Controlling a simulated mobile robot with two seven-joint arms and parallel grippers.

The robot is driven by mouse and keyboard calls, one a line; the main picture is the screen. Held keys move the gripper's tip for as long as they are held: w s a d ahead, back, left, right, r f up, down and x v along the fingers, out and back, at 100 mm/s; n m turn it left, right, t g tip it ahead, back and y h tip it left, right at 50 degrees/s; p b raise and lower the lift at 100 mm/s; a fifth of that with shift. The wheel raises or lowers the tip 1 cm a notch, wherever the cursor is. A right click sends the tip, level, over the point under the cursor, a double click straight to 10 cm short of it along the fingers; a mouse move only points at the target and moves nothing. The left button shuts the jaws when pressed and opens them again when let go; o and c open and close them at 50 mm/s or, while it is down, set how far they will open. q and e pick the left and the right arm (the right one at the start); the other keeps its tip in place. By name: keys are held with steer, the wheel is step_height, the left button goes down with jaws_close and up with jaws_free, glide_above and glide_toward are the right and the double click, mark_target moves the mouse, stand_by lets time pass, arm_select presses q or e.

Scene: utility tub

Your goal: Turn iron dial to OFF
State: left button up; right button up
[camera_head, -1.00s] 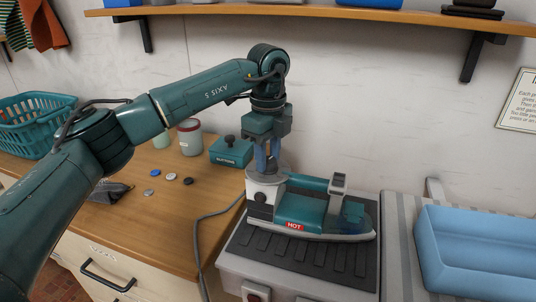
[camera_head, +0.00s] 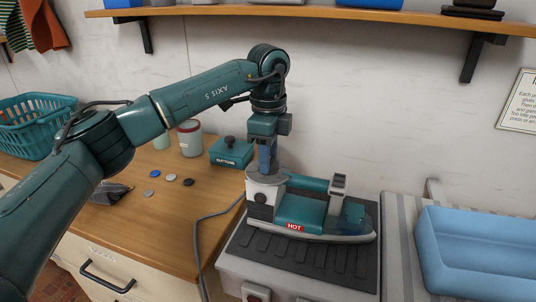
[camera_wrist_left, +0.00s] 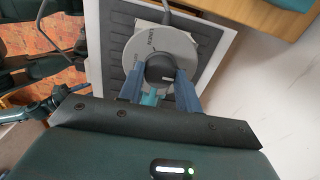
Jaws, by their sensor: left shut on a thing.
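The teal iron (camera_head: 305,212) stands on a dark ribbed pad, with a red HOT label on its side. The dial's setting cannot be read. My right gripper is out of view.
A blue tray (camera_head: 480,245) lies to the right on a striped surface. A teal buttons box (camera_head: 231,151), two jars and several loose buttons are on the wooden counter at left. A grey cord (camera_head: 197,240) runs from the iron. A shelf (camera_head: 330,13) hangs above.

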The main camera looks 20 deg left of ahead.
arm_select(q)
steer(key=o, duration=1)
step_height(320, 180, up, 13)
stand_by(0.3)
